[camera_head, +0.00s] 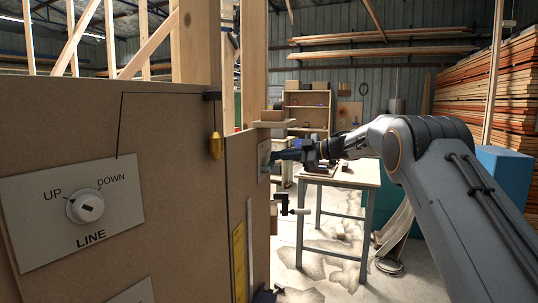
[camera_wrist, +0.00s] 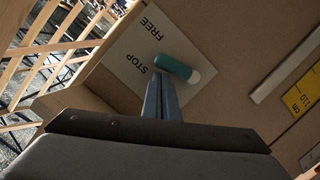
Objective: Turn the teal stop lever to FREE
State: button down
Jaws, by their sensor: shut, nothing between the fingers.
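The teal stop lever (camera_wrist: 173,67) is on a pale plate (camera_wrist: 118,65) marked STOP and FREE in the wrist view. It has a white piece at its right end. Its left end points toward the lettering, closer to STOP than to FREE. My gripper (camera_wrist: 160,82) is shut and empty, with its fingertips just below the lever in the picture; I cannot tell whether they touch it. In the head view my gripper (camera_head: 287,155) reaches left to the small plate (camera_head: 264,158) on the panel's edge. The lever itself is too small to make out there.
A LINE dial (camera_head: 85,207) with UP and DOWN marks is on the near panel. A brass weight (camera_head: 215,145) hangs on this panel. A clamp (camera_head: 290,208) sticks out below my gripper. A workbench (camera_head: 345,178) stands behind. A yellow scale (camera_wrist: 301,96) lies right of the plate.

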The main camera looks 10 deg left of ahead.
jog(key=shift+w+a+f+b, duration=0.1)
jog(key=shift+w+f+b, duration=0.45)
jog(key=shift+f+b, duration=0.15)
jog(key=shift+f, duration=0.1)
dwell(0.4)
notch_tip(320, 180, up, 5)
jog(key=shift+f+p, duration=0.1)
jog(key=shift+p, duration=0.85)
jog(key=w+b+v, duration=0.1)
jog(key=b+v, duration=0.3)
jog(key=v, duration=0.5)
jog(key=shift+w+d, duration=0.2)
jog(key=shift+d, duration=0.35)
